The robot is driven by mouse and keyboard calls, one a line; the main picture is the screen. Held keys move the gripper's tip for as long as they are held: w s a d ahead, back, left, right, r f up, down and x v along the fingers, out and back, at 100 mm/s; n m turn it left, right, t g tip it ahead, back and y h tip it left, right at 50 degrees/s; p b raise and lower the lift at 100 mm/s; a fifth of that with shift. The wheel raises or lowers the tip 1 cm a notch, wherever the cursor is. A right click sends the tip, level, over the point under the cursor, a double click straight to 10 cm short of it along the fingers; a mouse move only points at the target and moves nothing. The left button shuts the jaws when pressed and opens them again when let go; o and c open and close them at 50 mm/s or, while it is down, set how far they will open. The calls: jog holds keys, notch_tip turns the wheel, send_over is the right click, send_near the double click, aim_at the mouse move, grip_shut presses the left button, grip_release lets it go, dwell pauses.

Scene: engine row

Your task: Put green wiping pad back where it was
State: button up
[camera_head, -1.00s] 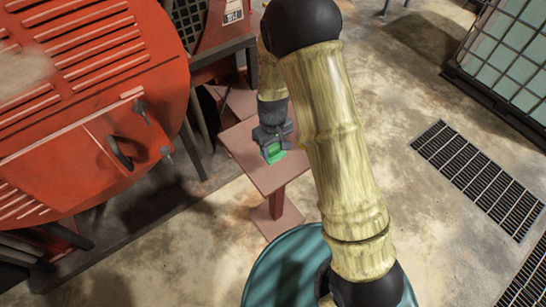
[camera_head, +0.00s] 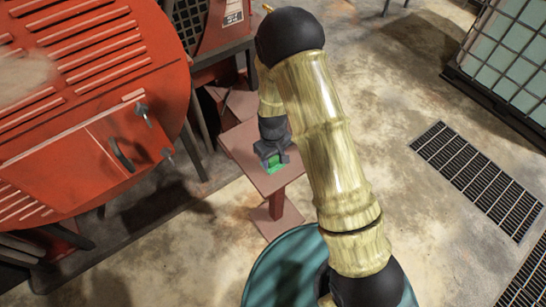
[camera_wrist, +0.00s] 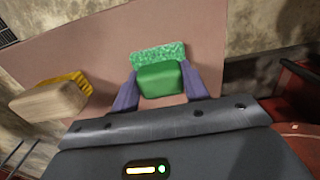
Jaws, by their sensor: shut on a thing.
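The green wiping pad (camera_wrist: 160,78) is between the two fingers of my gripper (camera_wrist: 162,88) in the wrist view, with its rough, lighter green side toward the far end. My gripper is shut on it, one finger on each side. In the head view the green pad (camera_head: 275,166) shows under my gripper (camera_head: 275,160), over the small reddish-brown table (camera_head: 250,172). I cannot tell whether the pad touches the tabletop. In the wrist view the tabletop (camera_wrist: 110,50) lies behind the pad.
A beige block with a yellow side (camera_wrist: 50,97) lies on the tabletop left of the pad in the wrist view. A large red machine (camera_head: 90,110) stands left of the table. Floor grates (camera_head: 478,180) and a caged container (camera_head: 510,50) are at the right.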

jog(key=shift+f, duration=0.2)
jog(key=o, duration=1)
jog(key=shift+c, duration=0.2)
jog(key=shift+r, duration=0.1)
notch_tip(320, 180, up, 12)
jog(key=b, duration=0.1)
jog(key=shift+r, duration=0.1)
